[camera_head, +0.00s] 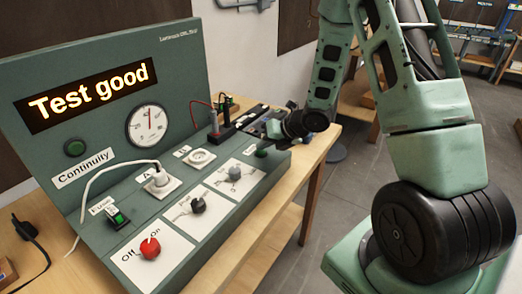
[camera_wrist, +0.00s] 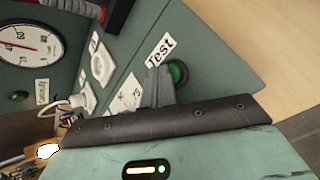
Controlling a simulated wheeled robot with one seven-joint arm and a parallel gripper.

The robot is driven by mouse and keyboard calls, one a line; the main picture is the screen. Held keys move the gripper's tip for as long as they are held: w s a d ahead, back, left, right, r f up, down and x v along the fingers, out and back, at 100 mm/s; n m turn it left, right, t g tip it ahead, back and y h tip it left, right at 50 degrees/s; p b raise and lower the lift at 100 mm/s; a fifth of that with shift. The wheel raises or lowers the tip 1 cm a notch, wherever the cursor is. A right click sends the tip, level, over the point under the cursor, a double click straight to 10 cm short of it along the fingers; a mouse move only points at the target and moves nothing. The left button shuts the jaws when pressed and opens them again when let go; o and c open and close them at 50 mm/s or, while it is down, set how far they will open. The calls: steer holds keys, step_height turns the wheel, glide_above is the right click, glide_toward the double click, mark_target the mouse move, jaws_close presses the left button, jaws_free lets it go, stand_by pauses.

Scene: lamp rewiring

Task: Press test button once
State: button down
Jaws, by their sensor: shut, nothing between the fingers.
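The test button is a round green button with a dark rim (camera_wrist: 178,72), next to a white label reading "Test" (camera_wrist: 160,50) in the wrist view. In the head view it shows at the right end of the panel's lower face (camera_head: 262,153). My gripper (camera_wrist: 158,76) is shut and empty. Its fingertips are close beside the button and overlap its left edge in the wrist view; I cannot tell whether they touch it. In the head view my gripper (camera_head: 274,130) is just above the button. The panel's display (camera_head: 90,92) reads "Test good".
Bare wooden bench (camera_head: 240,260) shows in front.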

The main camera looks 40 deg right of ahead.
mark_target(264, 152)
steer(key=shift+r+p, duration=0.4)
steer(key=shift+r, duration=0.35)
steer(key=shift+r+p, duration=1.7)
steer(key=shift+r, duration=0.9)
steer(key=shift+f, duration=0.1)
